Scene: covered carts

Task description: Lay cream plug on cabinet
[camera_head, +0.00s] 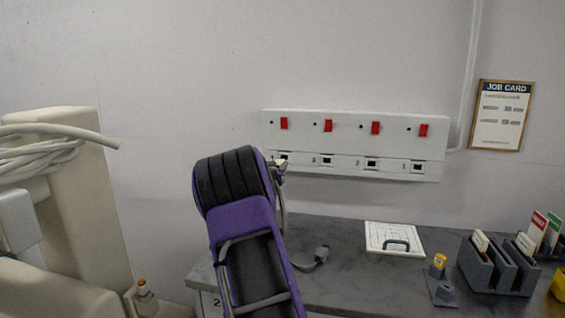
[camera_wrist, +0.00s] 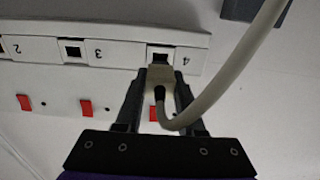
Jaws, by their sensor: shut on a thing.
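The cream plug (camera_wrist: 160,78) is between my gripper's two dark fingers (camera_wrist: 156,90) in the wrist view, with its pale cable curving off to the upper right. My gripper is shut on it. The plug is at socket 4 (camera_wrist: 160,57); part of the dark opening shows past it, and I cannot tell whether its tip is inside. In the head view my purple arm largely hides the gripper, and a little of the plug (camera_head: 281,161) shows at the panel's left end. The grey-topped cabinet (camera_head: 350,285), with a 2 on its front, stands below.
The white wall panel (camera_head: 350,130) has several red switches above its sockets. Bare top lies left of the board.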

